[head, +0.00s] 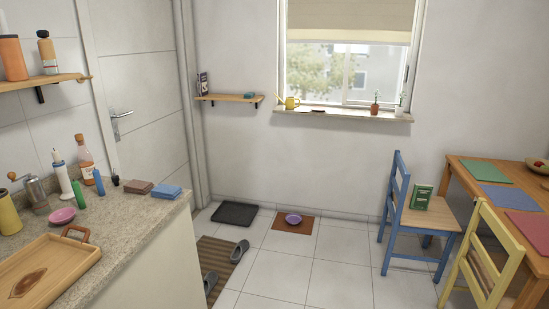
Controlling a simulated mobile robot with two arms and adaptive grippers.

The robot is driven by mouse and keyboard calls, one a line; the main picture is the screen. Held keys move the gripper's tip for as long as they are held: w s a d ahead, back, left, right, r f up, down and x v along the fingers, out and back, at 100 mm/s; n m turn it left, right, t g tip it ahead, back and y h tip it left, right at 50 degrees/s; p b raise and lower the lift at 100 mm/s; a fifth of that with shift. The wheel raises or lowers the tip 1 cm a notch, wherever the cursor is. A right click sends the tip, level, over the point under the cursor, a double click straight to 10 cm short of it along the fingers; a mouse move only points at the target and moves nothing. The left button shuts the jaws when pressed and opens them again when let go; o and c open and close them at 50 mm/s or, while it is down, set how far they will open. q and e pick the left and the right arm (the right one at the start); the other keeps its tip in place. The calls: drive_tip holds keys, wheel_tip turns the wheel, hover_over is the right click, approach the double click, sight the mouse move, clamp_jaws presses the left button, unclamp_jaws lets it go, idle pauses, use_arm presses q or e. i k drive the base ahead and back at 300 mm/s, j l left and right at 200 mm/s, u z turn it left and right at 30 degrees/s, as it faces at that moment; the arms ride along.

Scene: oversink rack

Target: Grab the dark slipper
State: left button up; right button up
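Two dark grey slippers show on the floor in the head view. One slipper (240,251) lies at the right edge of the brown striped runner (214,258), in the open. The other slipper (211,281) lies nearer, close to the counter's end, and the counter may hide part of it. Both look much the same in colour. Neither of my grippers is in view.
The counter (118,252) with a wooden tray (75,268) and bottles fills the left. A blue chair (398,215), a yellow chair (480,262) and a table stand right. Middle floor is clear.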

sight(242, 246)
drive_tip(key=i, duration=2.05)
